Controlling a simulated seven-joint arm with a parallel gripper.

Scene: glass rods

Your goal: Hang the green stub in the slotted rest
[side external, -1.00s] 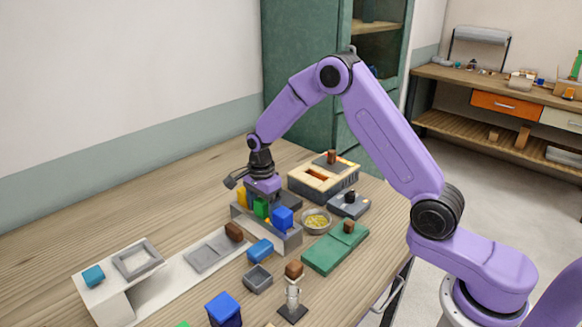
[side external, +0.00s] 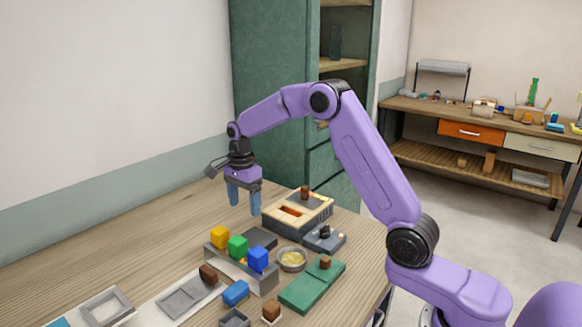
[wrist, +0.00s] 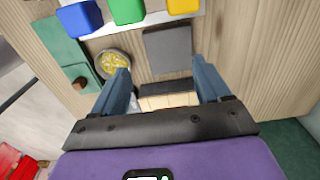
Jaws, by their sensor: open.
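The green stub (side external: 238,247) has a green block-shaped head and stands at the grey slotted rest (side external: 238,274), between a yellow head (side external: 220,237) and a blue head (side external: 258,259). Anything below the heads is hidden, so I cannot tell how it is seated. The green head also shows at the top of the wrist view (wrist: 127,10). My gripper (side external: 244,204) is open and empty, with its blue fingers pointing down, above and behind the rest. In the wrist view its fingers (wrist: 163,76) are wide apart with nothing held between them.
A bowl with yellow contents (side external: 292,259), a wooden-topped box (side external: 298,213), a dark grey device (side external: 324,240) and a green board (side external: 312,288) stand right of the rest. A blue block (side external: 236,293) lies in front. A grey square plate (wrist: 167,50) lies behind the rest. The table's back left is clear.

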